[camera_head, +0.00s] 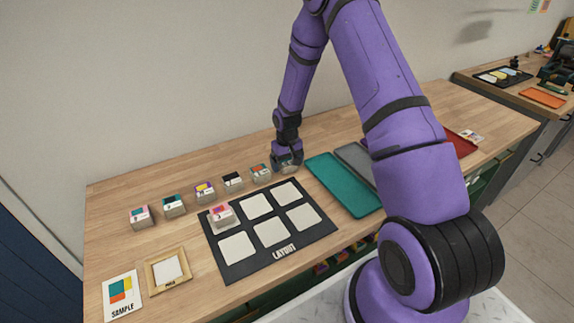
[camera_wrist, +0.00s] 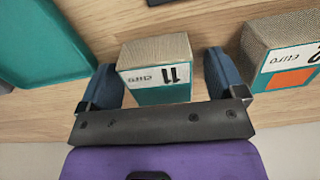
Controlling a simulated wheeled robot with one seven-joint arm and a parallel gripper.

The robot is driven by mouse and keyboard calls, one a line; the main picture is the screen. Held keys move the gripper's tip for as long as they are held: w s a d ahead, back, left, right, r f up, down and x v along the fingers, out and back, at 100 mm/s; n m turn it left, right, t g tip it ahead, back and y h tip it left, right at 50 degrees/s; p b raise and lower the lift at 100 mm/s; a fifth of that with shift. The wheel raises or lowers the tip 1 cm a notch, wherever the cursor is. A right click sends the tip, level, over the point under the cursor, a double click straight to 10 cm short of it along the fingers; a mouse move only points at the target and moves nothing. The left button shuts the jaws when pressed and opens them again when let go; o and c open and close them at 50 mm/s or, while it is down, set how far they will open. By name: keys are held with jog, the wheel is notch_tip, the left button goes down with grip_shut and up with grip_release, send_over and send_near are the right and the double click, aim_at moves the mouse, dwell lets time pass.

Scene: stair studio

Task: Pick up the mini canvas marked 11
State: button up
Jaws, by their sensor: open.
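The mini canvas marked 11 (camera_wrist: 155,76) is a small block with a grey-brown top and a white and teal label on its side. In the wrist view it stands on the wooden bench between the two blue fingers of my gripper (camera_wrist: 163,66). The left finger is very close to it and a gap shows at the right finger. My gripper is open and is low at the back of the bench in the head view (camera_head: 286,160), where it mostly hides this canvas.
A neighbouring canvas with an orange patch (camera_wrist: 288,55) stands to the right in the wrist view. Several similar canvases line the bench's back. A teal tray (camera_head: 343,185) lies right of my gripper. The black layout board (camera_head: 228,265) lies in front, with one canvas (camera_head: 221,213) on it.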

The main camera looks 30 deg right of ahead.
jog(key=c, duration=1)
